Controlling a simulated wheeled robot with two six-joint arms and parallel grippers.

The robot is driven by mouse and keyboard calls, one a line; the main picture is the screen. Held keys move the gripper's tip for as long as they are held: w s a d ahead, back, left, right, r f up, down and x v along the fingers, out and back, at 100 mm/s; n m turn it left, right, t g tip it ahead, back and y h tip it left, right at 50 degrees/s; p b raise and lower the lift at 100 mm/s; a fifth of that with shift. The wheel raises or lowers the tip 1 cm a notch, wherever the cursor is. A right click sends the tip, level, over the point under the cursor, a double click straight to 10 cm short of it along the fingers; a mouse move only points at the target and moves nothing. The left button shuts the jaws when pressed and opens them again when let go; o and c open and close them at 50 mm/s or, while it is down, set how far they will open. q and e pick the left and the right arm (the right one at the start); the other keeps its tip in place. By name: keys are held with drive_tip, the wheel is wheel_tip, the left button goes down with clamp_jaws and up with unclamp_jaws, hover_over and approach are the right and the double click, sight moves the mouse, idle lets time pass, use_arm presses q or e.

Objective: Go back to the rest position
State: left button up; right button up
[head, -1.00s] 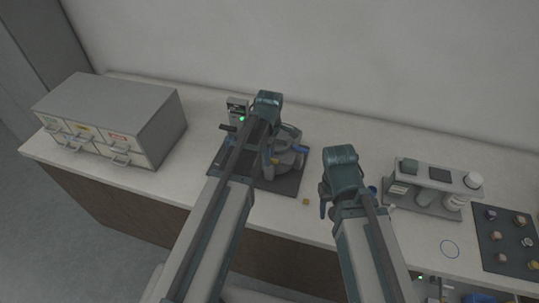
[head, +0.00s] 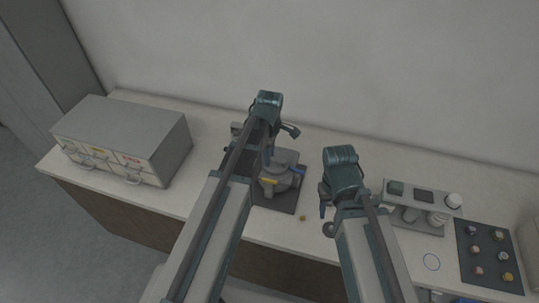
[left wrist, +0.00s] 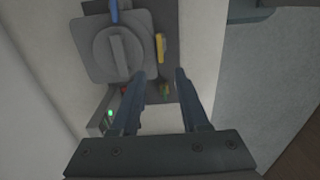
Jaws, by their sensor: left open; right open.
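The mounting press (head: 284,178), a grey rounded unit with a yellow handle (head: 268,181), stands on a dark mat (head: 287,202) on the counter. My left gripper (head: 268,157) is over the press area, partly hidden by my own arm; it is open and empty. My right gripper (head: 322,207) is open, to the right of the press. Its jaws are mostly hidden.
A grey drawer cabinet (head: 125,132) stands at the left of the counter. A rack (head: 412,217) with containers and a dark tray (head: 487,272) of several round pieces are at the right.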

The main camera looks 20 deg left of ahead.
use_arm(q)
drive_tip(key=shift+r, duration=0.5)
use_arm(e)
drive_tip(key=shift+r, duration=0.5)
